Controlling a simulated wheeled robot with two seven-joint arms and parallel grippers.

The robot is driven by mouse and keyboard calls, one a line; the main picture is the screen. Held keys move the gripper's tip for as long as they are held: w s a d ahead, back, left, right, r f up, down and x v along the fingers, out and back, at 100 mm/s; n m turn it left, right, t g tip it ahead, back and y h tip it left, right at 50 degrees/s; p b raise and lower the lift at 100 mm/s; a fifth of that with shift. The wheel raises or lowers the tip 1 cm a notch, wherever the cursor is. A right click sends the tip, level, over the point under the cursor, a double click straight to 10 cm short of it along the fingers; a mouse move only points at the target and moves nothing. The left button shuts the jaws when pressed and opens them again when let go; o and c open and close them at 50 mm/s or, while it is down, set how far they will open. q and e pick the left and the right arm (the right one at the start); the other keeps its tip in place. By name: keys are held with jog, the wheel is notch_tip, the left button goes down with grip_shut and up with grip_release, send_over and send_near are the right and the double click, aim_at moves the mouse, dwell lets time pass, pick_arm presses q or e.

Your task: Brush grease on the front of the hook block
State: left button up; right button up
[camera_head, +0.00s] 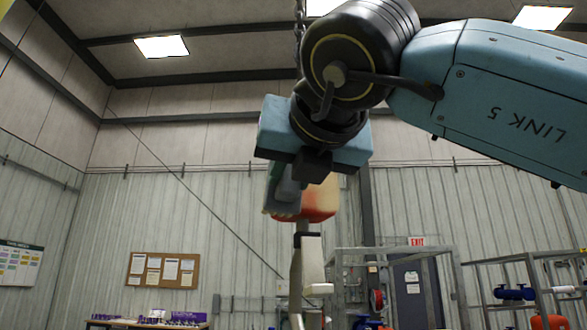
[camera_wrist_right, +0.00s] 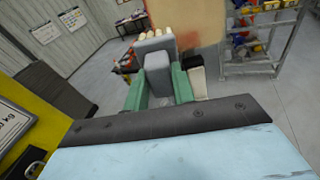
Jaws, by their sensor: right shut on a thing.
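The hook block (camera_head: 318,200), cream with red-orange along its lower part, hangs in the middle of the head view, partly hidden by my right wrist. My left gripper is not in view.
A chain (camera_head: 299,25) runs up above the block. Below it hang a grey hook part and a white piece (camera_head: 313,265). Metal racks (camera_head: 530,285) stand at the right, and a bench with purple items (camera_head: 165,320) at the lower left. The air left of the block is clear.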

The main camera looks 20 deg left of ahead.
jog(key=shift+w+a, duration=0.15)
jog(key=shift+w, duration=0.1)
jog(key=w+d+b, duration=0.2)
jog(key=w+d, duration=0.2)
jog(key=d, duration=0.2)
dwell(1.1)
jog(key=shift+s+a+b, duration=0.15)
jog(key=shift+s+a, duration=0.5)
jog(key=shift+a, duration=0.35)
jog(key=shift+s+a+b, duration=0.15)
jog(key=shift+s+a, duration=0.55)
jog(key=shift+a, duration=0.35)
jog(key=shift+s+a+b, duration=0.15)
jog(key=shift+s+a, duration=0.5)
jog(key=shift+a, duration=0.35)
